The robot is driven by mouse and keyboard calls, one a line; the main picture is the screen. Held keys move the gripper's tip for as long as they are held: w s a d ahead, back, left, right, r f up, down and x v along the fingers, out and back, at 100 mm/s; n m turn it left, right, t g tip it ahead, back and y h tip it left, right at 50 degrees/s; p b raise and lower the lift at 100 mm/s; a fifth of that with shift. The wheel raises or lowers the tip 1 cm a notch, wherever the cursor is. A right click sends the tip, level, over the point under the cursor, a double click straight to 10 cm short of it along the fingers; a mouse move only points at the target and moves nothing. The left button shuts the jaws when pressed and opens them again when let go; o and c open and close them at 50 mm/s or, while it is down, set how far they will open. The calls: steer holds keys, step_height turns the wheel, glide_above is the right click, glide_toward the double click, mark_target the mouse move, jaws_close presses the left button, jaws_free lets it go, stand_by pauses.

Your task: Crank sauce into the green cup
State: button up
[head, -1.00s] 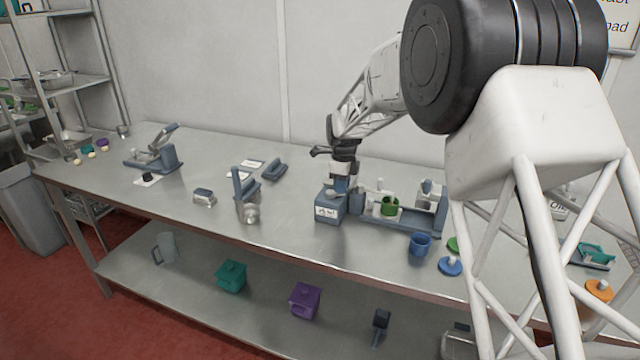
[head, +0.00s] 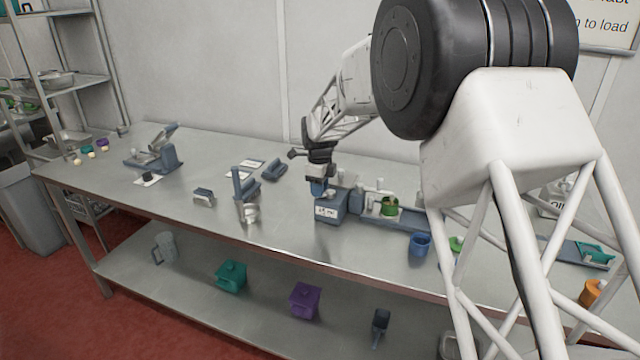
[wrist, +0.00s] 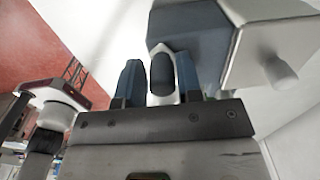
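The green cup (head: 389,206) stands in the blue-grey mixing station on the table, right of the labelled blue box (head: 330,208). My gripper (head: 317,186) points down just above and behind that box, left of the cup. In the wrist view, its two blue fingers (wrist: 159,76) stand apart. A dark rounded knob (wrist: 162,72) shows between them, with a visible gap on its left side; contact on the right is unclear. A blue-grey machine body (wrist: 265,50) with a pale stub is close beside the right finger. The cup's inside is not visible.
A blue cup (head: 420,244) stands at the front right of the station. Teal (head: 231,276) and purple (head: 305,300) containers sit on the lower shelf.

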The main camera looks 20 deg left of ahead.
steer(key=shift+o, duration=1)
steer(key=shift+r, duration=3.6)
